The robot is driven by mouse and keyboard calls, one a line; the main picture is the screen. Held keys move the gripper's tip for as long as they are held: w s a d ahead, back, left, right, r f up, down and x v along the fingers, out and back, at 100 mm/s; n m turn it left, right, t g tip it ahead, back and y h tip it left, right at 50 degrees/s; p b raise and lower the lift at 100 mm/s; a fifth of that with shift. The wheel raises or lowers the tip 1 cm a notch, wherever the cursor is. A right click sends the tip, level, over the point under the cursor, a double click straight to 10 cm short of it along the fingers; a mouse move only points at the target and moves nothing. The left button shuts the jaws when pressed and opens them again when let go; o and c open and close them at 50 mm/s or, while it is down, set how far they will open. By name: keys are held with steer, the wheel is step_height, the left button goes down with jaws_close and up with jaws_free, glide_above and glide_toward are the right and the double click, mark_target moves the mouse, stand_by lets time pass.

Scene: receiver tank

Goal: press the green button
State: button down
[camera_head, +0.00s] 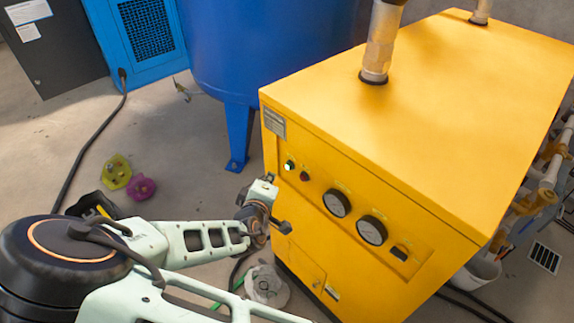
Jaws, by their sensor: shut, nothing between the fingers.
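The green button (289,165) is a small lit round button at the upper left of the front panel of the yellow machine (430,110). A dark red button (304,176) sits just to its right. My gripper (264,190) is small in the head view, at the end of my pale green arm, in front of the machine's left front edge. It is shut and empty, a little below and left of the green button. The button is not covered. I cannot tell how far the gripper is from the panel in depth.
Two round gauges (354,217) and a dark switch (399,252) are on the same panel. A blue tank (265,50) stands behind the machine. Yellow-green (117,171) and purple (140,187) items and a black cable (88,150) lie on the floor at left.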

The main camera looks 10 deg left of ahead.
steer(key=shift+s+a, duration=0.7)
steer(key=shift+s, duration=0.05)
steer(key=shift+p, duration=0.3)
